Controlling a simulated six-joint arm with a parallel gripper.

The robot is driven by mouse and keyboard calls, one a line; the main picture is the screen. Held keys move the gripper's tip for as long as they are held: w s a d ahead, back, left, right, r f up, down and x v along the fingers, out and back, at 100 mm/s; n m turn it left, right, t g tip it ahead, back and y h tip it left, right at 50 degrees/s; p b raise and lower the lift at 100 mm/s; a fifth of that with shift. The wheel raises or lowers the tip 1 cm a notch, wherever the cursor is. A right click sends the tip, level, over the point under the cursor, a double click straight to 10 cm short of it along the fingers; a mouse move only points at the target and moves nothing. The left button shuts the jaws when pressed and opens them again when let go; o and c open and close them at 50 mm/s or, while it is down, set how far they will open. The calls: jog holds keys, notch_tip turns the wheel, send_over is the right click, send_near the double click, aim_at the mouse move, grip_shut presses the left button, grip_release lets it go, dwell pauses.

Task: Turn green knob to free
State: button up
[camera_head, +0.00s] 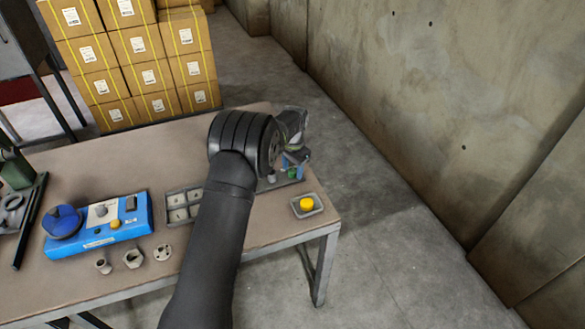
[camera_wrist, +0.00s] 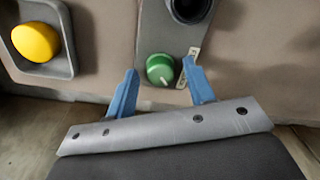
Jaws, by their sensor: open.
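The green knob (camera_wrist: 160,69) is a round dial on a grey panel (camera_wrist: 168,30) in the wrist view. A light mark shows on its lower edge, and a small pale label stands just to its right. My gripper (camera_wrist: 160,78) has two blue fingers spread apart, one on each side of the knob. The right finger is close to the label. I cannot tell whether either finger touches the knob. In the head view a bit of the green knob (camera_head: 293,173) shows below my gripper (camera_head: 299,159), and my arm hides much of the panel.
A yellow button (camera_head: 306,203) in a grey housing sits near the table's right corner. A dark round socket (camera_wrist: 189,8) is above the knob. A blue box (camera_head: 95,237), a grey tray (camera_head: 176,213) and small metal parts lie left of my arm. Stacked cartons (camera_head: 130,55) stand behind.

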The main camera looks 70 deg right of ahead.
jog(key=c, duration=1)
jog(key=shift+n, duration=0.4)
jog(key=n, duration=0.3)
jog(key=shift+n, duration=0.4)
jog(key=n, duration=0.9)
jog(key=shift+d, duration=0.1)
jog(key=n, duration=0.4)
jog(key=shift+y, duration=0.3)
jog(key=shift+n, duration=0.3)
